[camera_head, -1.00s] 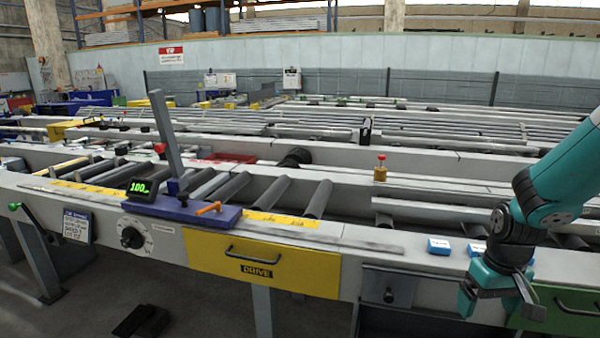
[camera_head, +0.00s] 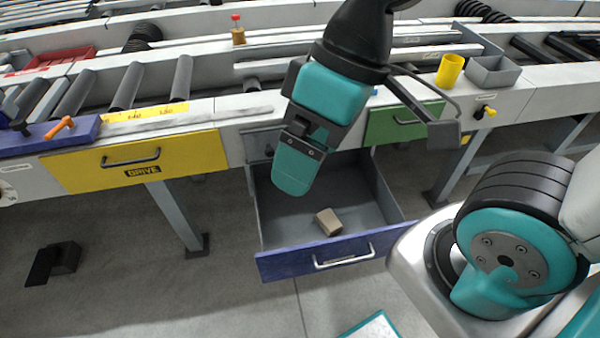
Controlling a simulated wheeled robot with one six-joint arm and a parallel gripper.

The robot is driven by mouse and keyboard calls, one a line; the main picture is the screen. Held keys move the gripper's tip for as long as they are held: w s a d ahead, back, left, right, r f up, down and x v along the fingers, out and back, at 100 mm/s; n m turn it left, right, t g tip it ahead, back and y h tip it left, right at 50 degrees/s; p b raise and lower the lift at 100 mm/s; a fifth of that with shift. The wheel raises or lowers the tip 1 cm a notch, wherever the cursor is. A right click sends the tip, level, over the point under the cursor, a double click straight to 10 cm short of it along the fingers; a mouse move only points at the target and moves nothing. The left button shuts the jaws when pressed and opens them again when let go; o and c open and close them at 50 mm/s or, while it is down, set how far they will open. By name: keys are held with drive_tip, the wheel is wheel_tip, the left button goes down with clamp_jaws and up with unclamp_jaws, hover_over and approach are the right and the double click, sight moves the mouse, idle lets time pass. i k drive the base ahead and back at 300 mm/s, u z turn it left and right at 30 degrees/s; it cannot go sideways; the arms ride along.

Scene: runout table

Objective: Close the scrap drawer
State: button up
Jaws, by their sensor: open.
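The scrap drawer (camera_head: 270,262) stands pulled far out below the table, with a blue front and a pale bar handle (camera_head: 344,256). A small tan block (camera_head: 328,221) lies on its grey floor. My gripper (camera_head: 292,170) hangs in front of the table edge and shows over the drawer's back part. Its teal finger points down, and its far side is partly hidden by the near finger. It holds nothing that I can see. Whether it is above or inside the drawer is hard to tell, but it is apart from the blue front.
A yellow DRIVE drawer (camera_head: 140,160) is shut at left, and a green drawer (camera_head: 398,122) is at right. A yellow cup (camera_head: 449,70) and grey bin (camera_head: 491,72) stand on the table. A table leg (camera_head: 178,213) stands left of the open drawer.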

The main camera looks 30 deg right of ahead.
sight(350, 182)
drive_tip(key=z, duration=1.6)
drive_tip(key=k, duration=0.8)
drive_tip(key=u, duration=1)
